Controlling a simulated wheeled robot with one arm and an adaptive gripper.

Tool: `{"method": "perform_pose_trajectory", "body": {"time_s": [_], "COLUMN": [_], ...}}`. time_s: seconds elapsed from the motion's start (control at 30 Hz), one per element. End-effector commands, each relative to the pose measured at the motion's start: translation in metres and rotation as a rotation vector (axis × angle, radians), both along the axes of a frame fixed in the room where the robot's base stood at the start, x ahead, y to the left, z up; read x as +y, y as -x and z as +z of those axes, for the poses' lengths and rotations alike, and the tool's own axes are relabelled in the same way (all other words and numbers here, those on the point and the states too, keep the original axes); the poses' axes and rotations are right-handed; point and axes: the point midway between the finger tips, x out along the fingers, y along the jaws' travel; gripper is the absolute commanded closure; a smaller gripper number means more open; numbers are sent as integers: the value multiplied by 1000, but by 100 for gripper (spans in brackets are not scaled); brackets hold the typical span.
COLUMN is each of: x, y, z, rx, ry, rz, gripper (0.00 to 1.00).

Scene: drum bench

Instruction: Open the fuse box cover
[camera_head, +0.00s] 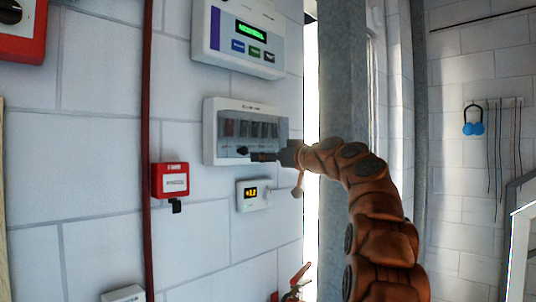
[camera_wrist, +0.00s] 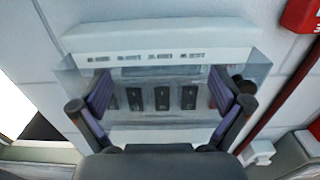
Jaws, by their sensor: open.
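The fuse box (camera_head: 210,135) is a white wall unit with a clear cover (camera_head: 262,128) over a row of dark switches. In the wrist view the white fuse box (camera_wrist: 160,42) fills the middle, and its clear cover (camera_wrist: 262,72) lies in front of the switches, seemingly closed. My gripper (camera_head: 262,156) is at the lower right front of the box in the head view. In the wrist view my gripper (camera_wrist: 165,97) is open, its two fingers spread on either side of the switches, with nothing between them. Whether the fingers touch the cover, I cannot tell.
A panel with a green display (camera_head: 240,38) is above the box, and a small orange-display unit (camera_head: 253,194) below. A red call point (camera_head: 171,180) and red pipe (camera_head: 147,130) are to the left. A grey metal column (camera_head: 343,75) stands right of the box.

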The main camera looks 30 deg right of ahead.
Motion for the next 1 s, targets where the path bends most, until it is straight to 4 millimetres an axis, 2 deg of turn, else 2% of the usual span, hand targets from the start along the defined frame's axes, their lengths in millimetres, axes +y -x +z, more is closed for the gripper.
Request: {"method": "perform_pose_trajectory", "body": {"time_s": [0.33, 1.0], "x": [1, 1], "y": [-4, -3], "z": [0, 0], "rx": [-1, -1], "ry": [0, 0], "rz": [0, -1], "gripper": [0, 70]}}
